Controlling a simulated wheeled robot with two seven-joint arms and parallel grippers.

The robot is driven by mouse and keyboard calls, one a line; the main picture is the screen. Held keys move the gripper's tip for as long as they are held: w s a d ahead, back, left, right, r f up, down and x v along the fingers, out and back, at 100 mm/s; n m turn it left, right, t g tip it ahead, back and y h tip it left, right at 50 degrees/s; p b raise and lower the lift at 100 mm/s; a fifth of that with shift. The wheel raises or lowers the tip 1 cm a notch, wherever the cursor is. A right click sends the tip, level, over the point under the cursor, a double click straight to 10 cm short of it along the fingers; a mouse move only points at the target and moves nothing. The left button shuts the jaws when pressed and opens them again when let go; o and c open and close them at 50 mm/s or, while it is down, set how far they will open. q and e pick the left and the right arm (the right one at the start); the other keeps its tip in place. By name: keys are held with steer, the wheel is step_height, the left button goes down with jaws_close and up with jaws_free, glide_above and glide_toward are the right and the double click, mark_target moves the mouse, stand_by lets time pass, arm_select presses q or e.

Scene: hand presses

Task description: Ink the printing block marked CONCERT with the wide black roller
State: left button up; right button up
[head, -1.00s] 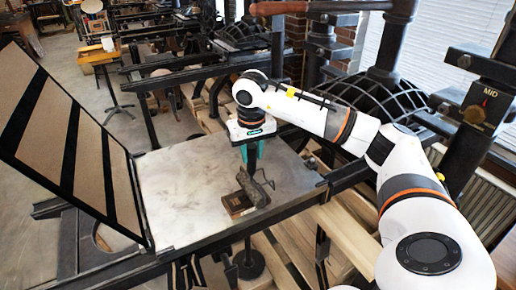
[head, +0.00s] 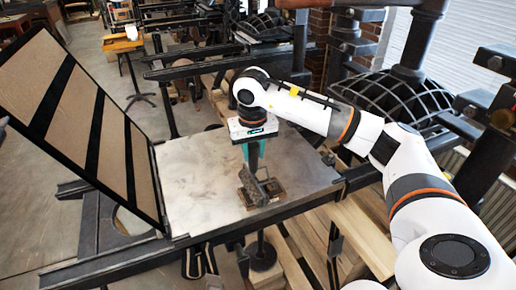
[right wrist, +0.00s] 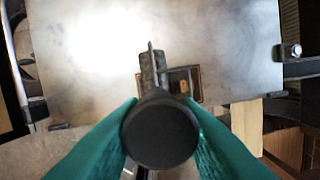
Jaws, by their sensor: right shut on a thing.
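A small brown block (head: 278,190) lies on the grey metal press bed near its front edge. No marking on it can be read, so I cannot tell whether it says CONCERT. My right gripper (head: 253,154) is above it, its green fingers shut on the dark upright handle of a roller. The roller's dark grey cylinder (head: 251,188) is low over the left part of the block and hides some of it. In the right wrist view the round black handle end (right wrist: 160,131) hides part of the roller (right wrist: 149,70), with the block (right wrist: 184,82) to its right. I cannot tell if they touch.
The press bed (head: 195,190) is otherwise clear. A hinged frame (head: 95,125) with black bars stands raised at its left. A round lattice-like black press part (head: 395,95) is behind my right arm. Wooden boards (head: 365,235) lie at the right.

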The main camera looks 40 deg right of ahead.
steer(key=shift+s+d+b, duration=0.9)
steer(key=shift+d+b, duration=0.25)
steer(key=shift+d, duration=2.65)
steer(key=w+a+p, duration=0.1)
steer(key=w+a, duration=0.1)
steer(key=a, duration=0.8)
steer(key=shift+w+p, duration=0.2)
steer(key=shift+p, duration=0.1)
steer(key=shift+r, duration=0.1)
step_height(320, 180, up, 5)
steer(key=p, duration=0.3)
